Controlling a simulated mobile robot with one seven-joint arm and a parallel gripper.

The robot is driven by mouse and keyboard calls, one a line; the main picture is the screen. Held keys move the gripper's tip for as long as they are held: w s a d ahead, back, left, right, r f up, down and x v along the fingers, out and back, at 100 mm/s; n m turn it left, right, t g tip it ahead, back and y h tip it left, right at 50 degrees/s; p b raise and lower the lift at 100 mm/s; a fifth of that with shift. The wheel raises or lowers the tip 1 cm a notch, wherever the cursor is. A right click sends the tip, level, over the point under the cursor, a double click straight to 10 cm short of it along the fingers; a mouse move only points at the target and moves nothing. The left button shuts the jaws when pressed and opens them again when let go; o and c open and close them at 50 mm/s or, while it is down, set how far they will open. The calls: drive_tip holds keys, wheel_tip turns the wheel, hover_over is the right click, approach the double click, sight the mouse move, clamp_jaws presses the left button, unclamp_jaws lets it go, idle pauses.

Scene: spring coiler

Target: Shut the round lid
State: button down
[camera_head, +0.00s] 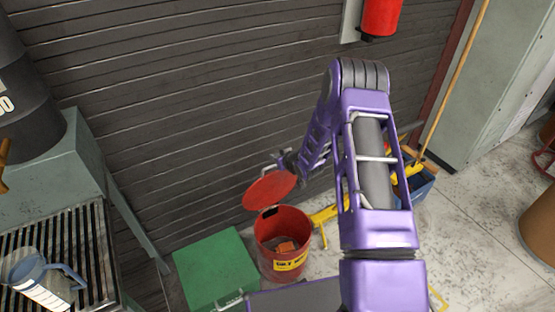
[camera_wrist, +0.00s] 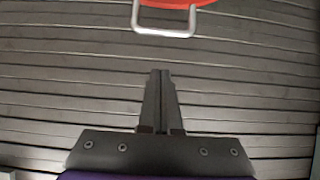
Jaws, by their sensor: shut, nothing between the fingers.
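The round red lid (camera_head: 269,190) stands open, tilted up at the back of a red bin (camera_head: 283,241) with a yellow label. In the wrist view the lid's red edge (camera_wrist: 180,4) shows at the top, with a pale metal loop (camera_wrist: 165,31) hanging from it. My gripper (camera_head: 283,160) is behind the lid's upper edge, close to the wall, and is partly hidden in the head view. In the wrist view my gripper (camera_wrist: 161,73) is shut and empty, with a gap between its tips and the loop.
A green box (camera_head: 215,268) stands left of the bin. A yellow stand (camera_head: 322,217) and a blue bucket (camera_head: 420,186) are to the right. The slatted wall (camera_head: 190,110) is close behind. A grate with a jug (camera_head: 38,277) is at lower left.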

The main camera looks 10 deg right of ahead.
sight(273, 166)
drive_tip(key=w+f, duration=0.2)
drive_tip(key=f, duration=0.1)
drive_tip(key=w+a+f+b, duration=0.1)
drive_tip(key=f, duration=0.1)
drive_tip(key=shift+w, duration=0.2)
drive_tip(key=shift+s+d+f, duration=0.15)
drive_tip(key=shift+s, duration=0.35)
